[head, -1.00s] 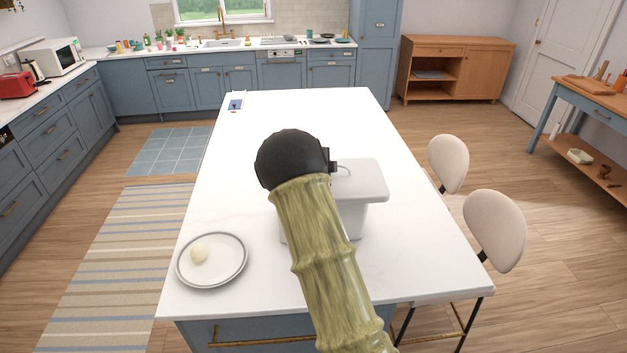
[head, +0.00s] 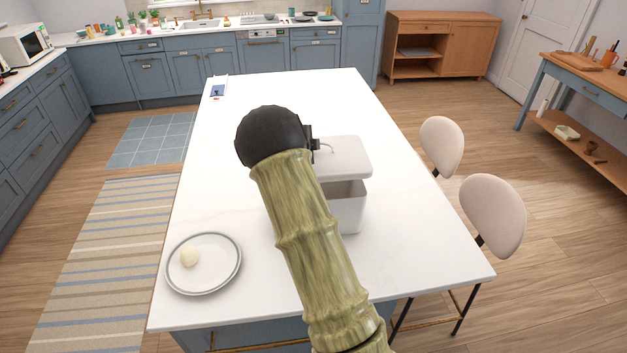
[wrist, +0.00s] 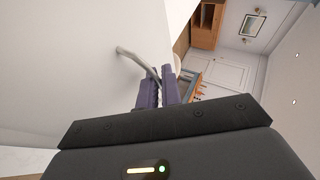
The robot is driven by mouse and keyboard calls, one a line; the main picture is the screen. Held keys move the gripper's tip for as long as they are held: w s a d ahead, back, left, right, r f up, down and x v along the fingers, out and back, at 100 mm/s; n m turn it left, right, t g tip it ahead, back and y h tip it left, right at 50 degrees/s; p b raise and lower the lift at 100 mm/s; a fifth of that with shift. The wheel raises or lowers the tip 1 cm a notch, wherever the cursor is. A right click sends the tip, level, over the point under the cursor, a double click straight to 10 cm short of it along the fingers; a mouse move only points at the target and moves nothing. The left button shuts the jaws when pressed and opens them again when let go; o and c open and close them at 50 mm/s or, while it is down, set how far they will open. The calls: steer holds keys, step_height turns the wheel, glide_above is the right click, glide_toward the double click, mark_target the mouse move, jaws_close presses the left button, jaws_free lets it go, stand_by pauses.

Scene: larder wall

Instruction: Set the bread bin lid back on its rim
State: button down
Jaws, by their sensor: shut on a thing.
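The bread bin (head: 350,214) is a pale grey box on the white island, partly hidden behind my arm. Its lid (head: 348,157) is a pale rounded slab held above the bin. A gap shows part of the bin's inside at the near side. My gripper (head: 317,146) is shut on the lid's thin handle (head: 327,147). In the wrist view, the purple fingers (wrist: 160,86) close on one end of the curved handle (wrist: 132,57), and the pale lid (wrist: 75,50) fills the left. The left part of the bin and rim is hidden.
A grey-rimmed plate (head: 213,279) with a pale round item (head: 190,257) lies at the island's near left. A small tablet-like thing (head: 218,90) lies at the far left corner. Two chairs (head: 442,146) stand along the right side. The island top (head: 290,92) is clear beyond the bin.

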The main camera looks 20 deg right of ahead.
steer(key=f, duration=0.5)
steer(key=shift+w+f, duration=0.15)
steer(key=shift+w, duration=0.05)
steer(key=shift+f, duration=0.35)
steer(key=shift+d, duration=0.2)
steer(key=shift+s+r, duration=0.1)
steer(key=shift+s, duration=0.15)
steer(key=f, duration=0.2)
steer(key=f+p, duration=0.1)
steer(key=shift+w+a+f, duration=0.1)
steer(key=shift+a+f, duration=0.15)
steer(key=shift+f, duration=0.15)
steer(key=c, duration=1.6)
jaws_free()
steer(key=shift+f, duration=0.1)
